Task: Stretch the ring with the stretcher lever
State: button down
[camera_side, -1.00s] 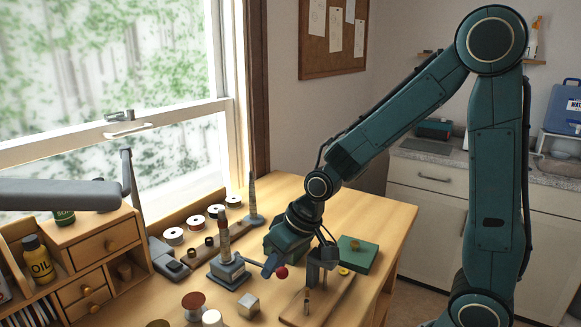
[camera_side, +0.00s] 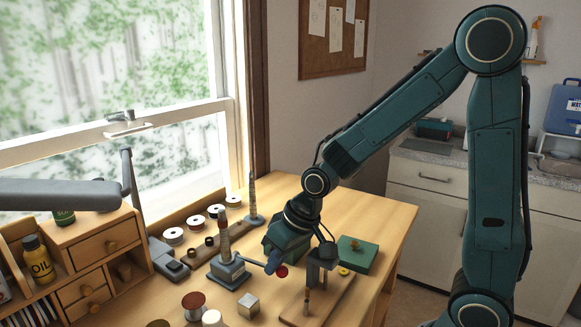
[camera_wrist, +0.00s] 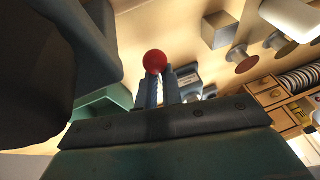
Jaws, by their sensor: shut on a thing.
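The ring stretcher (camera_side: 227,270) is a grey-blue base with a tall tapered, reddish-topped post, standing on the bench left of my gripper (camera_side: 274,262). Its lever (camera_side: 254,263) runs right from the base to a red ball knob (camera_side: 282,271). My gripper is shut on the lever beside the knob. In the wrist view the red knob (camera_wrist: 155,62) shows just beyond my fingertips (camera_wrist: 161,88). The ring is too small to make out on the post.
A grey upright fixture (camera_side: 322,258) on a wooden board stands close right of my gripper. A green block (camera_side: 357,254) lies behind it. A metal cube (camera_side: 249,305) and spools (camera_side: 193,305) stand in front. A grey mandrel (camera_side: 252,200) stands behind. The back right bench is clear.

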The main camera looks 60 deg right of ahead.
jog(key=shift+w+r+g, duration=0.4)
jog(key=shift+r+g, duration=0.4)
jog(key=shift+g, duration=0.15)
jog(key=shift+w+r+g, duration=0.4)
jog(key=shift+r+g, duration=0.4)
jog(key=shift+g, duration=0.15)
jog(key=shift+w+r+g, duration=1.05)
jog(key=shift+r+g, duration=0.1)
jog(key=shift+g, duration=0.45)
jog(key=shift+w+r, duration=0.35)
jog(key=shift+w+r+m, duration=0.15)
jog(key=shift+w+r, duration=0.15)
jog(key=shift+w, duration=0.25)
jog(key=shift+w+r+m, duration=0.15)
jog(key=shift+w+r, duration=0.15)
jog(key=shift+w, duration=0.2)
jog(key=c, duration=1.7)
grip_release()
jog(key=shift+o, duration=0.8)
jog(key=shift+s+f, duration=0.1)
